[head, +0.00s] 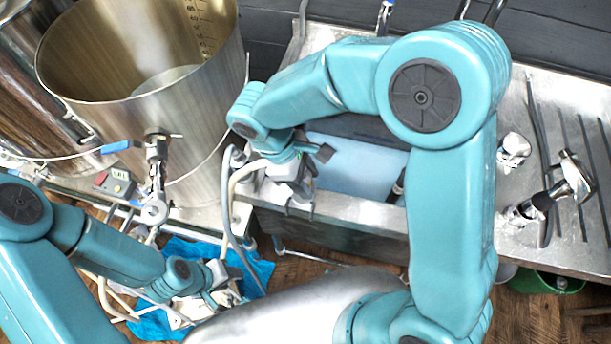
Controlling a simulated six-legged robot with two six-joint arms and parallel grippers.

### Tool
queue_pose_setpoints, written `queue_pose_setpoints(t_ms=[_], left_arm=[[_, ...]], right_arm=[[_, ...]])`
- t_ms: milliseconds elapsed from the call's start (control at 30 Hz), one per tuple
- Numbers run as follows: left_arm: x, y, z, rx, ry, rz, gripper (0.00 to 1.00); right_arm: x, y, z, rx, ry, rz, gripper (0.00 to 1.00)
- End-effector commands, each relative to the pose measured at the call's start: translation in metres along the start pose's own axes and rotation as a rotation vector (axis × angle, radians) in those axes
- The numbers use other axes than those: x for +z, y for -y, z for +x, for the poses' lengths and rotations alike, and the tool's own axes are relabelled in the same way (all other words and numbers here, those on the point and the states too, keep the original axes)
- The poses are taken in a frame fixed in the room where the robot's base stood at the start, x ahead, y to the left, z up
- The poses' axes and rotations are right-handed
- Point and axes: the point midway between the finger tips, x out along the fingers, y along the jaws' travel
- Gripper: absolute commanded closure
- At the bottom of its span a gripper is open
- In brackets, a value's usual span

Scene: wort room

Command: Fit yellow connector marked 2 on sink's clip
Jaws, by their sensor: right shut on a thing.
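My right gripper (300,178) is over the left end of the sink's front rim (350,208), its arm arching over the basin. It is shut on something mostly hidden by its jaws. A pale hose (238,178) bends up to it, so this looks like the hose's connector; no yellow and no mark 2 can be read. Small grey parts just below the jaws may be the sink's clip, but I cannot tell whether they touch the held piece. My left gripper (226,284) is low at the left, over a blue cloth (257,268); its jaws are too small to judge.
A large steel kettle (200,130) with a valve (157,150) stands left of the sink. A small control box (113,184) sits in front of it. A green bucket (548,283) is under the sink. Hoses lie at the lower left.

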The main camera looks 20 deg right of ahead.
Motion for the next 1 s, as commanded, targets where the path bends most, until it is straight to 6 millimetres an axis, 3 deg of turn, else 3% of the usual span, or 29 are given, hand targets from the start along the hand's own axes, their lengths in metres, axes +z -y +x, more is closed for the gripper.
queue_pose_setpoints(t_ms=[1000], left_arm=[[0.000, 0.005, 0.013, 0.000, 0.000, 0.000, 0.57]], right_arm=[[-0.007, 0.000, 0.017, 0.000, 0.000, 0.000, 0.93]])
